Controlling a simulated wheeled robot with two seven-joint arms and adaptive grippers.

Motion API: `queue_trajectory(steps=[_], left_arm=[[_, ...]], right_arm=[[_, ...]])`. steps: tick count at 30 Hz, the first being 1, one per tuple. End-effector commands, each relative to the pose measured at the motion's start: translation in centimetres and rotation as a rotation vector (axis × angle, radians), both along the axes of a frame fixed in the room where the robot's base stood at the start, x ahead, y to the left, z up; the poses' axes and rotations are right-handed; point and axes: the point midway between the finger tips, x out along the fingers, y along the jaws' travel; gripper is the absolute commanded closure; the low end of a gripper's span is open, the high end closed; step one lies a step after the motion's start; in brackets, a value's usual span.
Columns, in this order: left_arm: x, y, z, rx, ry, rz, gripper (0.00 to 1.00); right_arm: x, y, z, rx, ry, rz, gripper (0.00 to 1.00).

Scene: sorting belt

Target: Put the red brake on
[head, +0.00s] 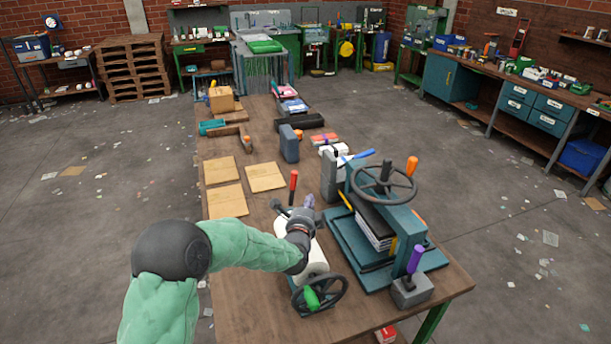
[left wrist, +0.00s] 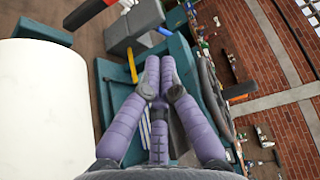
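The red brake lever (head: 293,182) stands almost upright at the far end of the white roll (head: 312,270) on the wooden bench. In the left wrist view a red grip (left wrist: 84,14) with a black shaft shows at the top left, partly cut off. My left gripper (head: 309,200) is above the roll, just right of the red lever and apart from it. In the left wrist view its purple fingers (left wrist: 159,66) are together with nothing visible between them. The white roll (left wrist: 40,95) is close on the left there. My right gripper is not in view.
A dark handwheel (head: 320,294) with a green knob is at the roll's near end. A teal press (head: 400,215) with a large wheel stands to the right, beside a purple-handled lever (head: 414,260). Flat wooden boards (head: 227,201) lie to the left.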

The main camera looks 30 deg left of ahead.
Motion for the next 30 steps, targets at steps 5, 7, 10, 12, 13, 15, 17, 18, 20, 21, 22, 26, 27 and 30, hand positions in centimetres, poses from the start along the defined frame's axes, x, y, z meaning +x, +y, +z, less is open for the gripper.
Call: queue_trajectory(steps=[5, 7, 10, 12, 13, 15, 17, 18, 20, 21, 22, 26, 27, 30], left_arm=[[0.0, 0.0, 0.0, 0.000, 0.001, 0.000, 1.00], [0.0, 0.0, 0.0, 0.000, 0.000, 0.000, 1.00], [0.1, 0.0, -0.1, 0.000, 0.000, 0.000, 1.00], [0.5, 0.2, -0.1, 0.000, 0.000, 0.000, 1.00], [0.7, 0.2, -0.1, 0.000, 0.000, 0.000, 1.00], [1.4, 0.5, -0.3, 0.000, 0.000, 0.000, 1.00], [2.2, 0.8, -0.4, 0.000, 0.000, 0.000, 1.00], [2.9, 1.0, -0.4, 0.000, 0.000, 0.000, 1.00], [4.0, 1.4, -0.5, 0.000, 0.000, 0.001, 1.00], [4.6, 1.6, -0.6, 0.000, 0.000, 0.000, 1.00], [5.1, 1.8, -0.7, 0.001, 0.000, 0.000, 1.00], [7.0, 2.4, -0.8, 0.001, -0.001, 0.001, 1.00], [7.6, 2.6, -0.8, 0.001, 0.000, 0.000, 1.00], [8.8, 3.1, -0.9, 0.000, 0.000, 0.000, 1.00]], right_arm=[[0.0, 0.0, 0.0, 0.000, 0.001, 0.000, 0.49], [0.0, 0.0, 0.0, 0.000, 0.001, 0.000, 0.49], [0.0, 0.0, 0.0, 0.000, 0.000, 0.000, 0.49], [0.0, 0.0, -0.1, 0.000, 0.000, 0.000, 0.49], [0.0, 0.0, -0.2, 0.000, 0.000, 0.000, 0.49], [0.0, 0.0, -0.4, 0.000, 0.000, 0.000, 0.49], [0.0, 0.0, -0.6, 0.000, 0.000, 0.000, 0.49], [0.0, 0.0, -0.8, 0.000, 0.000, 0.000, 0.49], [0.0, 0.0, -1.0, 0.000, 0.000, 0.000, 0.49], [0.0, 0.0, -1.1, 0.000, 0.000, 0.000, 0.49], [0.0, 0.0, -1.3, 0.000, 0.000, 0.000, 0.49], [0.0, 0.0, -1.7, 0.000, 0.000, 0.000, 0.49], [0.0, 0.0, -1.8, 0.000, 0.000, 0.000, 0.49], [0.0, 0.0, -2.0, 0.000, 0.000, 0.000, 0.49]])
